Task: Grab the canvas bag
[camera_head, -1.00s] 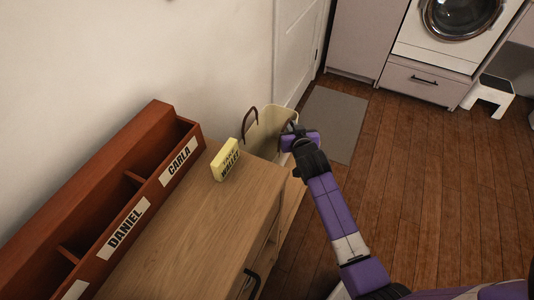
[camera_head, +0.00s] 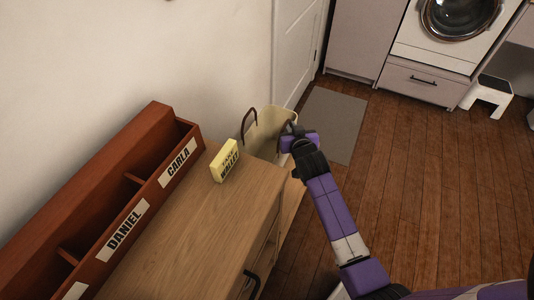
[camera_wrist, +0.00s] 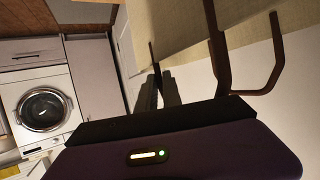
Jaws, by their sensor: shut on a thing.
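The canvas bag (camera_head: 264,135) is beige with brown handles. It stands upright beyond the far end of the wooden cabinet, by the wall and the white door. My gripper (camera_head: 291,130) is at the bag's right-hand upper rim, shut on the handle on that side. The other handle (camera_head: 249,120) stands free on the wall side. In the wrist view, my gripper's dark fingers (camera_wrist: 160,90) are close together by the beige fabric (camera_wrist: 185,30), and a brown handle (camera_wrist: 275,60) shows at the right. The bag's lower part is hidden behind the cabinet.
The wooden cabinet (camera_head: 205,230) carries a yellow wallet sign (camera_head: 225,161) and a red-brown organiser (camera_head: 105,195) with name labels. A grey mat (camera_head: 335,122) lies beyond the bag. A washing machine (camera_head: 452,30) and white stool (camera_head: 488,95) stand farther off. The wooden floor at right is clear.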

